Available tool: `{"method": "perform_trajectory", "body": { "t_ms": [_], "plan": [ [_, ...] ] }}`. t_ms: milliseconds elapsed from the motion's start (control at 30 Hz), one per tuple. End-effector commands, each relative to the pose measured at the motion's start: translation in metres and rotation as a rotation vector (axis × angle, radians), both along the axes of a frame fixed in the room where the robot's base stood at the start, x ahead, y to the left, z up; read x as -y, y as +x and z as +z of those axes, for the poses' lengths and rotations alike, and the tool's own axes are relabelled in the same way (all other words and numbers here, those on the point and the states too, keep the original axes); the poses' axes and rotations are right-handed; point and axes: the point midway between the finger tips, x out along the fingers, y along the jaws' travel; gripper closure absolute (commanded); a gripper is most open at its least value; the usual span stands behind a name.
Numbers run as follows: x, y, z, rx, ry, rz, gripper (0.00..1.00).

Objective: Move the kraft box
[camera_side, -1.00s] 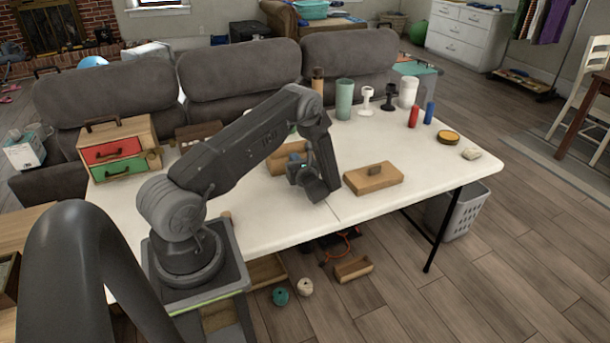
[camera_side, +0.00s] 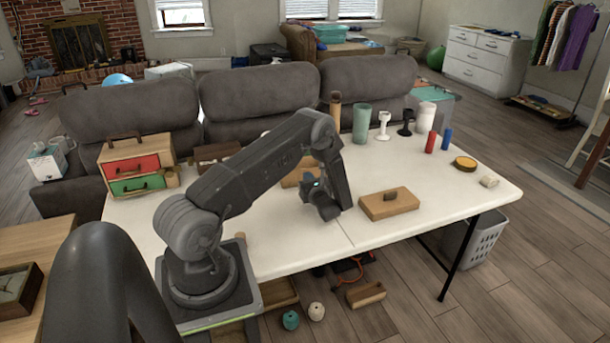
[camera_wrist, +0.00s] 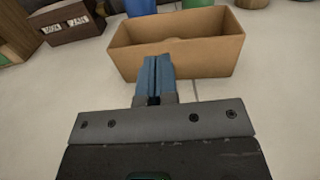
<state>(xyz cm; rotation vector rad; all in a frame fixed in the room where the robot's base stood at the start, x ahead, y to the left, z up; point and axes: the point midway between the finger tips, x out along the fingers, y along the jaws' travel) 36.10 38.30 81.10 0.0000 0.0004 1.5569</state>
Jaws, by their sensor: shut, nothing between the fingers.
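A tan, open-topped kraft box (camera_wrist: 208,58) stands upright just ahead of my gripper in the wrist view, and its inside looks empty. In the side view the kraft box (camera_side: 292,180) is partly hidden behind my arm. My gripper (camera_side: 322,200) is low over the table. In the wrist view its blue fingers (camera_wrist: 153,75) are together and empty, their tips overlapping the box's near wall in the picture; contact cannot be told.
A small drawer chest (camera_side: 136,165) with red and green fronts stands at the table's left. Cups, goblets and cylinders, including a green cup (camera_side: 361,123), line the far edge. A round yellow-topped tin (camera_side: 465,163) is at right. The front right of the white table (camera_side: 440,215) is clear.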

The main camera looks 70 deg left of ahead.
Motion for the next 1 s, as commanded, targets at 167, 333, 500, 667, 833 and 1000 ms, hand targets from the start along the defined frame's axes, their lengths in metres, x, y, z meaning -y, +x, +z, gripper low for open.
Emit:
{"method": "perform_trajectory", "body": {
  "t_ms": [167,333,500,667,833,1000],
  "plan": [
    [0.044,0.001,0.000,-0.002,-0.001,-0.006,1.00],
    [0.078,0.000,0.000,-0.001,0.000,-0.005,1.00],
    [0.099,-0.001,0.000,0.001,0.000,-0.002,1.00],
    [0.107,-0.001,0.008,0.019,-0.007,0.014,1.00],
    [0.120,-0.003,0.052,0.140,-0.068,0.113,1.00],
    [0.149,-0.017,0.110,0.340,-0.193,0.262,1.00]
  ]
}}
